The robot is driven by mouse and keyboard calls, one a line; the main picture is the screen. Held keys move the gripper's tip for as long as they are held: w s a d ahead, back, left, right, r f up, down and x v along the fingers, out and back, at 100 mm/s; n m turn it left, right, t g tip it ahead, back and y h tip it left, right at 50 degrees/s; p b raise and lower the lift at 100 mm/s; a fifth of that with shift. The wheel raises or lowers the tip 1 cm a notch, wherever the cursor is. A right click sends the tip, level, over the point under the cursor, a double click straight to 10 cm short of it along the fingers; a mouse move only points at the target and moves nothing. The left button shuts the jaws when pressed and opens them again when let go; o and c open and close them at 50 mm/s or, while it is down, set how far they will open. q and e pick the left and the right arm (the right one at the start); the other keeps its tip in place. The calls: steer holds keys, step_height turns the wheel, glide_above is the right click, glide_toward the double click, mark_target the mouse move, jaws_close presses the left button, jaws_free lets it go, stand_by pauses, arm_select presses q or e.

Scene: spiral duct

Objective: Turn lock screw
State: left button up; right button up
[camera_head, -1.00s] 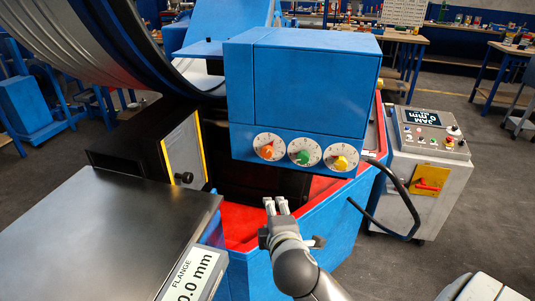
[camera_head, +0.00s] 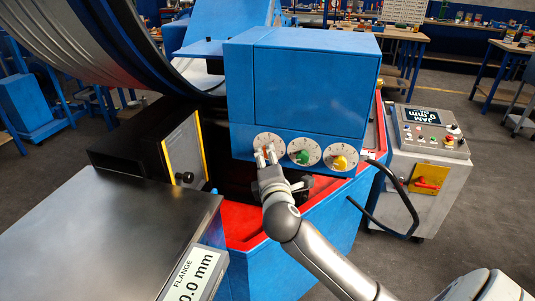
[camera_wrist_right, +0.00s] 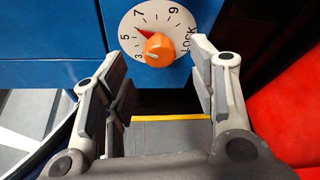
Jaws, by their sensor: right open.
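A white dial (camera_wrist_right: 140,20) with an orange knob (camera_wrist_right: 158,49) sits on the blue box's lower front in the right wrist view. It bears numbers, a red pointer near 5 and the word LOCK at its right edge. In the head view this dial (camera_head: 262,138) is the leftmost of three, partly covered by my right gripper (camera_head: 266,153). In the wrist view the right gripper (camera_wrist_right: 158,58) is open and empty, its fingertips left and right of the orange knob. My left gripper is not in view.
A green-knob dial (camera_head: 303,152) and a yellow-knob dial (camera_head: 340,157) sit to the right. A black knob (camera_head: 185,178) is on the black housing at left. A black bent handle (camera_head: 385,208) and a grey control cabinet (camera_head: 432,165) stand at right.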

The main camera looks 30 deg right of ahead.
mark_target(266, 153)
steer(key=shift+x, duration=1.9)
steer(key=c, duration=1)
steer(key=n+g+p, duration=0.1)
steer(key=n+p, duration=0.1)
steer(key=p, duration=0.4)
steer(key=n+g+h+p, duration=0.1)
steer(key=n+g+p, duration=0.1)
steer(key=p, duration=0.5)
steer(key=n+g+p, duration=0.1)
steer(key=n+p, duration=0.2)
steer(key=p, duration=0.4)
steer(key=shift+w+a+r+n, duration=0.2)
steer(key=shift+r+n, duration=0.2)
steer(key=shift+w+a+f+n+g+h, duration=0.1)
steer(key=shift+n+g+h, duration=0.45)
steer(key=shift+n, duration=0.35)
steer(key=shift+f+n+g+h, duration=0.1)
steer(key=shift+n+g+h, duration=0.35)
steer(key=shift+n+g, duration=0.35)
